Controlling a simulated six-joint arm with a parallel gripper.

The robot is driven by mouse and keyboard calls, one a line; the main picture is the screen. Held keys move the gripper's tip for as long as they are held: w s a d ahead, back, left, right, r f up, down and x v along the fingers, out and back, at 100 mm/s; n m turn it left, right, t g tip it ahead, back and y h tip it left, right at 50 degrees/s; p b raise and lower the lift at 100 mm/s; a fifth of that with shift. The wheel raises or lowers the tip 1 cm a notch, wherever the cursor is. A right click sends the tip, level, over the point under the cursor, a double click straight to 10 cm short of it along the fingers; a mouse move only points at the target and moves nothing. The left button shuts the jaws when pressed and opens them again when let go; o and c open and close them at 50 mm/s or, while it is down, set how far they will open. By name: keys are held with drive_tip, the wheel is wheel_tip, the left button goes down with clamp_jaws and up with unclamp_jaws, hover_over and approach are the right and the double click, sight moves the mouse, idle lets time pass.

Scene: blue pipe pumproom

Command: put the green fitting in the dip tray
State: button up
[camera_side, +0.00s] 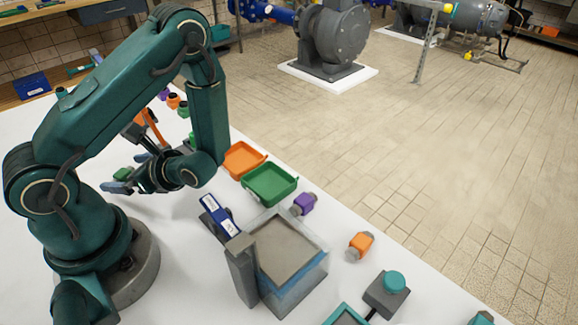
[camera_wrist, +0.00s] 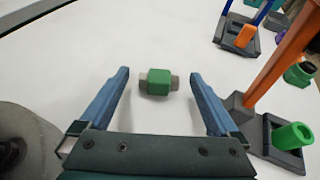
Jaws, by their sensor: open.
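The green fitting (camera_wrist: 158,82), a green block with grey ends, lies on the white table in the wrist view, centred just ahead of my fingertips. In the side view it shows (camera_side: 122,174) beside my gripper (camera_side: 118,187), partly hidden. My gripper is open and empty; its two blue fingers (camera_wrist: 160,73) point along either side of the fitting, with gaps on both sides. A clear-walled tank (camera_side: 318,276) with a grey-brown surface and bluish lower part stands at the table's front; it may be the dip tray. A green tray (camera_side: 270,197) stands behind it.
An orange tray (camera_side: 243,172) adjoins the green one. An orange post (camera_wrist: 280,60) and a green cylinder in a holder (camera_wrist: 283,158) stand right of my gripper.

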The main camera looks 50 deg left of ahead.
drive_tip(key=v, duration=0.9)
drive_tip(key=w+d+r+n+t+h, duration=0.2)
drive_tip(key=d+r+n+t+h, duration=0.8)
drive_tip(key=d+n+h, duration=0.2)
drive_tip(key=shift+w+r+n, duration=0.3)
drive_tip(key=shift+w+n, duration=0.05)
drive_tip(key=shift+n, duration=0.25)
drive_tip(key=shift+o, duration=0.2)
drive_tip(key=shift+w+d+r+t, duration=0.1)
drive_tip(key=shift+d+r+t, duration=0.1)
drive_tip(key=shift+r+t, duration=0.1)
drive_tip(key=shift+a, duration=0.1)
